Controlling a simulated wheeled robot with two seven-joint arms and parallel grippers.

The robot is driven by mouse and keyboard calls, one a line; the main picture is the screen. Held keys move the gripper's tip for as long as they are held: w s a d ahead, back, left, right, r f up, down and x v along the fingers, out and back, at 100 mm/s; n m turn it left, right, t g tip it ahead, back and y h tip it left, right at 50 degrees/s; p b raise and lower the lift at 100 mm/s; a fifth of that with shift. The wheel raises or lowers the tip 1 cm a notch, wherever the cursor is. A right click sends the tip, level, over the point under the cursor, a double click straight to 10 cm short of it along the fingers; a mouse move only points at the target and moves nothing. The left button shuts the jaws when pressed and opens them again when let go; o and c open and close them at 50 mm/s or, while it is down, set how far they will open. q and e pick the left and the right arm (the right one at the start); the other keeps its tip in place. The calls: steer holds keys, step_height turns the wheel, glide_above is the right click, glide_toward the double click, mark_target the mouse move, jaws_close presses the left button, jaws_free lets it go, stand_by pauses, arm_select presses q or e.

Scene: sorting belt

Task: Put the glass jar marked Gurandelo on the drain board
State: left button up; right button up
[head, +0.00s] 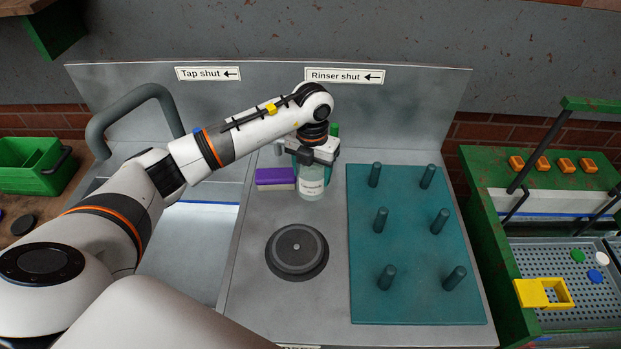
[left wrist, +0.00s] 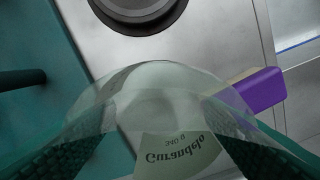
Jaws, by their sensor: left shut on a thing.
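The glass jar (head: 311,184) is clear with a pale label and stands upright in my left gripper, at the back of the steel counter. In the left wrist view the jar (left wrist: 150,95) fills the lower middle, and its label reads Gurandelo. My left gripper (head: 318,160) is shut on the jar from above, with fingers on both sides of it. I cannot tell whether the jar's base touches the counter. The drain board (head: 410,256) is a teal mat with several upright pegs, just right of the jar, and it is empty. My right gripper is not in view.
A purple and pale sponge (head: 275,177) lies left of the jar. A round dark rinser disc (head: 297,252) sits in front of it. The sink (head: 203,240) with a grey tap (head: 130,104) is at left. A green-framed belt (head: 497,240) stands at right.

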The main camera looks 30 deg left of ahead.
mark_target(313, 183)
arm_select(q)
steer(key=shift+w+f, duration=0.15)
steer(key=shift+f, duration=0.25)
steer(key=shift+w+f, duration=0.1)
steer(key=shift+f, duration=0.25)
step_height(313, 183, down, 3)
steer(key=shift+f+p, duration=0.1)
steer(key=shift+p, duration=0.4)
steer(key=o, duration=0.7)
steer(key=shift+f, duration=0.15)
steer(key=o, duration=0.4)
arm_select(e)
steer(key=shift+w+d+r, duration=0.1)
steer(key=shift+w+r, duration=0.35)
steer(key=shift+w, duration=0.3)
